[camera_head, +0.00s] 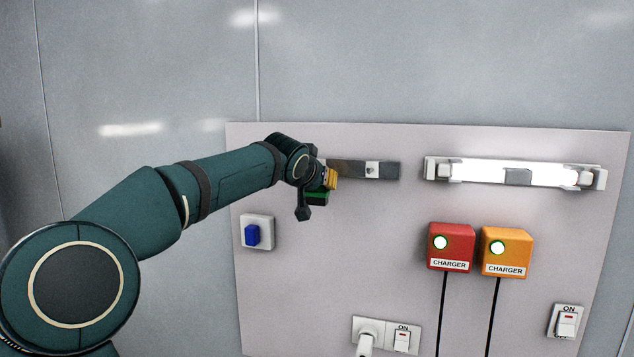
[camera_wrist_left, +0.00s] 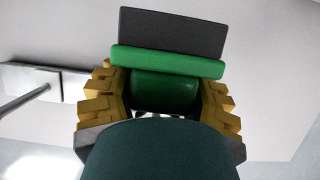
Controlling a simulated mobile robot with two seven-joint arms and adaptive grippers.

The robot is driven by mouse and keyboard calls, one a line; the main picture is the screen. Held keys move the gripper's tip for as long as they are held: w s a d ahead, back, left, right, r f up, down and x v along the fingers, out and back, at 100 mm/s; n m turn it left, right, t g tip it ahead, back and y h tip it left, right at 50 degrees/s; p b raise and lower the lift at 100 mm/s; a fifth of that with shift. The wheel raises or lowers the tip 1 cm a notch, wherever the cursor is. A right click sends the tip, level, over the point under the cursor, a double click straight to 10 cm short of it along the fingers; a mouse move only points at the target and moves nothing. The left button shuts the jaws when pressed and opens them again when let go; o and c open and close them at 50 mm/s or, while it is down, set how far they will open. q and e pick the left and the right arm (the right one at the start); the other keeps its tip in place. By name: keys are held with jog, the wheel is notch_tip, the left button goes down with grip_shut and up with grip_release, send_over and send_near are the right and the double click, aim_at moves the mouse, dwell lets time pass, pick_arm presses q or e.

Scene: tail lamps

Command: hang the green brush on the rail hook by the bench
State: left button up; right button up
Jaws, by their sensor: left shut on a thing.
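My left gripper (camera_head: 322,190) reaches in from the left, in front of the wall panel. In the left wrist view, its yellow fingers (camera_wrist_left: 163,100) are shut on the green brush (camera_wrist_left: 164,92), one on each side of its green body. A green crossbar and a dark grey flat part of the brush stand beyond the fingers. In the head view only a small green piece of the brush (camera_head: 317,199) shows below the gripper. A dark rail (camera_head: 385,170) with a small light peg is on the panel just right of the gripper. Its left part is hidden by my wrist.
A lit lamp bar (camera_head: 515,173) is on the panel to the right. Below it are a red charger (camera_head: 451,247) and an orange charger (camera_head: 506,253) with hanging cables. A blue switch (camera_head: 252,234) sits below my forearm. A socket with a plug (camera_head: 366,338) is lower down.

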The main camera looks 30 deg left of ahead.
pick_arm(q)
jog(key=shift+f+b, duration=0.3)
jog(key=shift+f, duration=0.35)
jog(key=o, duration=1.4)
jog(key=shift+s, duration=0.15)
jog(key=shift+c, duration=0.2)
jog(key=shift+s+r, duration=0.1)
jog(key=shift+r, duration=0.1)
jog(key=shift+s+r, duration=0.15)
jog(key=shift+s, duration=0.1)
jog(key=v, duration=1.1)
jog(key=shift+s+d+r, duration=0.1)
jog(key=shift+s+d, duration=0.05)
